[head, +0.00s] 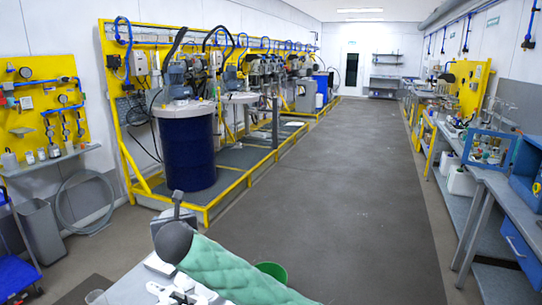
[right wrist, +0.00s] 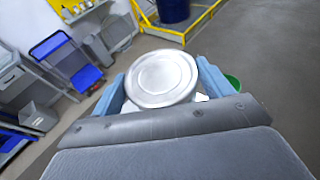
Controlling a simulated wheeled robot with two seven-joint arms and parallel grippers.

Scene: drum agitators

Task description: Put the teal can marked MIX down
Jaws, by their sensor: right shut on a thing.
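In the right wrist view, my right gripper (right wrist: 160,76) has its two light blue fingers on either side of a round can (right wrist: 162,80). I see the can's silver lid from above. Its side and any MIX marking are hidden, so its colour cannot be told here. The gripper is shut on the can. In the head view my green padded right arm comes in from the bottom, and the can cannot be made out. My left gripper is in neither view.
A white surface (head: 128,291) with small white items is at the bottom of the head view, partly behind my arm. A green bin (head: 272,270) stands beside my arm. A dark blue drum (head: 187,155) stands inside a yellow-edged platform. The grey floor aisle (head: 340,190) is clear.

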